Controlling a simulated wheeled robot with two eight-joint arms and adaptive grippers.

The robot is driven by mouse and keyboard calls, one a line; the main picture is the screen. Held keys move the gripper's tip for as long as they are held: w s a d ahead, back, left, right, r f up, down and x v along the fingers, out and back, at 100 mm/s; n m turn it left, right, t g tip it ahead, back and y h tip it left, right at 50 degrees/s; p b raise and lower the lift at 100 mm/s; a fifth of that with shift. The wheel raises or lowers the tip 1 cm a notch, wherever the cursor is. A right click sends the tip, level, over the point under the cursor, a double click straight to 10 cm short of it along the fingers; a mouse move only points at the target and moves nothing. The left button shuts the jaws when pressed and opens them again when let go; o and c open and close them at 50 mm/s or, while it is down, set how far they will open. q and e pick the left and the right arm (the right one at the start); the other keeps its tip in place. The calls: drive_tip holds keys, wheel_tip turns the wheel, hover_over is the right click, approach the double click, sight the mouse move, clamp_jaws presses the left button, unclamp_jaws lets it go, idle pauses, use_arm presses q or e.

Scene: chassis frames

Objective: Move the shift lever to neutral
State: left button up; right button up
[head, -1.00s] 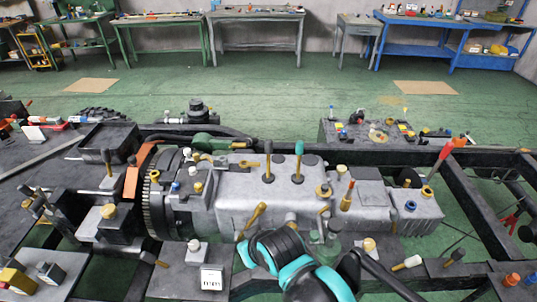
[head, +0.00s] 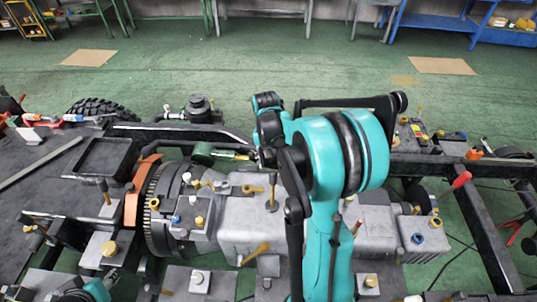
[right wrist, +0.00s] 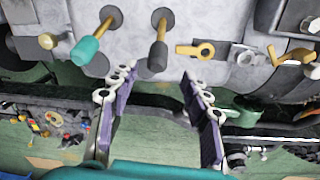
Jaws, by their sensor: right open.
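Two upright levers rise from the grey gearbox housing (head: 240,218). One, with a brass shaft and dark knob (head: 272,190), shows left of my right arm in the head view. The other is hidden there behind that arm. In the right wrist view, both levers show: the dark-knobbed one (right wrist: 157,56) and a teal-knobbed one (right wrist: 88,48) to its left. My right gripper (right wrist: 157,78) is open and empty, its fingertips spread either side of the dark-knobbed lever's line, just short of its knob.
A brass-coloured handle (right wrist: 196,50) lies beside the dark-knobbed lever. A brass lever (head: 256,252) stands at the housing's near side. Dark frame rails (head: 475,215) run around the gearbox. Open green floor (head: 230,70) lies beyond.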

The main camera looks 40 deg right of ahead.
sight(273, 173)
drive_tip(key=shift+w+d+f, duration=0.1)
drive_tip(key=shift+w+d, duration=0.05)
drive_tip(key=shift+d, duration=0.2)
drive_tip(key=shift+f, duration=0.25)
drive_tip(key=f, duration=0.4)
drive_tip(key=f+b, duration=0.1)
drive_tip(key=f, duration=0.2)
drive_tip(key=shift+s, duration=0.35)
clamp_jaws()
